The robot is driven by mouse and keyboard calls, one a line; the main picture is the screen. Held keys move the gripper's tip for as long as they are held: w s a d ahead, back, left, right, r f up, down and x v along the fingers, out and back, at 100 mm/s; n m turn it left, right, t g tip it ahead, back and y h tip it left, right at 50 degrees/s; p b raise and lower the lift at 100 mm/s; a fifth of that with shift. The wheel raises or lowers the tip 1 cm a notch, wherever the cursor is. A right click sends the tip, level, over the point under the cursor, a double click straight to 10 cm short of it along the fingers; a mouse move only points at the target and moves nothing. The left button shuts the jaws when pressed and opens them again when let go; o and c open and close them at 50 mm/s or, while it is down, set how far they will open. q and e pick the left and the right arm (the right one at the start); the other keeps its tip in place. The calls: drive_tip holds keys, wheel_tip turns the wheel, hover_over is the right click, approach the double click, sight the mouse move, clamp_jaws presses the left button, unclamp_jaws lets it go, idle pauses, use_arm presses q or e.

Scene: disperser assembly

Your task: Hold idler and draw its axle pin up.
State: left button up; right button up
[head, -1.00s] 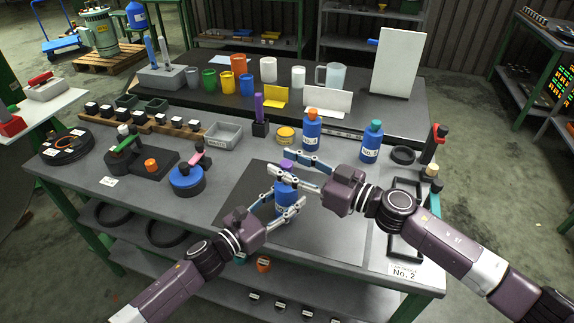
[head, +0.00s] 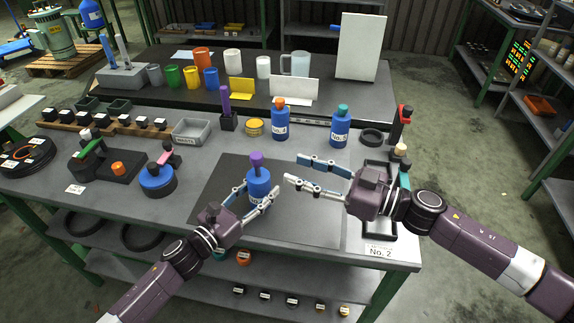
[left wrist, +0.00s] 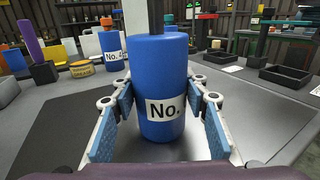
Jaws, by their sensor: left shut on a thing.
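A blue cylinder (head: 259,184) with a purple knob (head: 257,158) on top stands upright on the dark mat; I take it for the idler with its pin, but cannot be sure. My left gripper (head: 257,192) is shut around its body. The left wrist view shows the blue cylinder (left wrist: 158,75) between the finger pads, its label reading "No." and the rest hidden. A dark rod (left wrist: 156,16) rises from its top, cut off by the frame. My right gripper (head: 295,169) is open and empty, to the right of the knob and apart from it.
Blue bottles with an orange cap (head: 280,120) and a teal cap (head: 340,128) stand behind. A blue disc with a pink handle (head: 158,180) sits left. A black ring (head: 371,137) lies back right. The dark mat (head: 310,220) is clear at front right.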

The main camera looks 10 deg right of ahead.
use_arm(q)
drive_tip(key=o, duration=1.7)
drive_tip(key=v, duration=1.2)
drive_tip(key=shift+s+d, duration=0.1)
drive_tip(key=shift+d, duration=0.05)
